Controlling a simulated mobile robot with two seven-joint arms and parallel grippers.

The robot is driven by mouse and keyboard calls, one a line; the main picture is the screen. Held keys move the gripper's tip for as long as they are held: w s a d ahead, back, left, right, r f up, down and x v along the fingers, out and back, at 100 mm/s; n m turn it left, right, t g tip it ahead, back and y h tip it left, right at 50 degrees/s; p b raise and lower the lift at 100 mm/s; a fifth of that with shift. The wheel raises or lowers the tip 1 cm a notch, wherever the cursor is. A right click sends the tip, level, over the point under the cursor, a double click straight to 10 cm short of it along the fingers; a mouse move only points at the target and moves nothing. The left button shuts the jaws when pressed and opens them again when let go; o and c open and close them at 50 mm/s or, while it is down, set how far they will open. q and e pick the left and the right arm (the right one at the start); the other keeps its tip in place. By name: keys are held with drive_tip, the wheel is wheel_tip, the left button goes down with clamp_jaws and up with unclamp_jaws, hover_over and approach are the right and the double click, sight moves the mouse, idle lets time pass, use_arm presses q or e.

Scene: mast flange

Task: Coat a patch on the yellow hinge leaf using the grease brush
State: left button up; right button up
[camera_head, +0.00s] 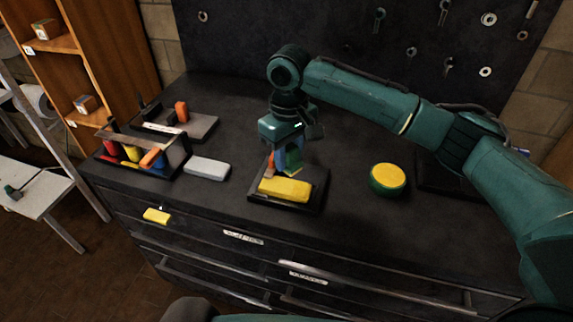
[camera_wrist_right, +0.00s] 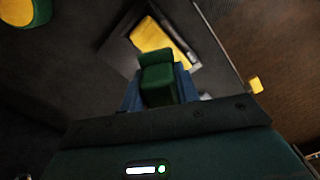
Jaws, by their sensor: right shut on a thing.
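My right gripper (camera_head: 289,160) points down over the dark tray on the bench, its blue fingers shut on a green block-shaped handle, which I take to be the grease brush (camera_head: 294,165). The brush (camera_wrist_right: 158,80) shows between the fingers in the wrist view. The yellow hinge leaf (camera_head: 285,190) lies in the dark tray just below and in front of the brush. It also shows in the wrist view (camera_wrist_right: 150,36), partly hidden by the brush. I cannot tell whether the brush's lower end touches the leaf. My left gripper is not in view.
A round green tin with a yellow top (camera_head: 388,178) stands right of the tray. A grey block (camera_head: 207,168) and a divided bin of coloured pieces (camera_head: 135,158) are to the left. A small yellow block (camera_head: 157,215) is at the drawer front. Bare bench lies between tray and tin.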

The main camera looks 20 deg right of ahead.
drive_tip(key=shift+r, duration=0.95)
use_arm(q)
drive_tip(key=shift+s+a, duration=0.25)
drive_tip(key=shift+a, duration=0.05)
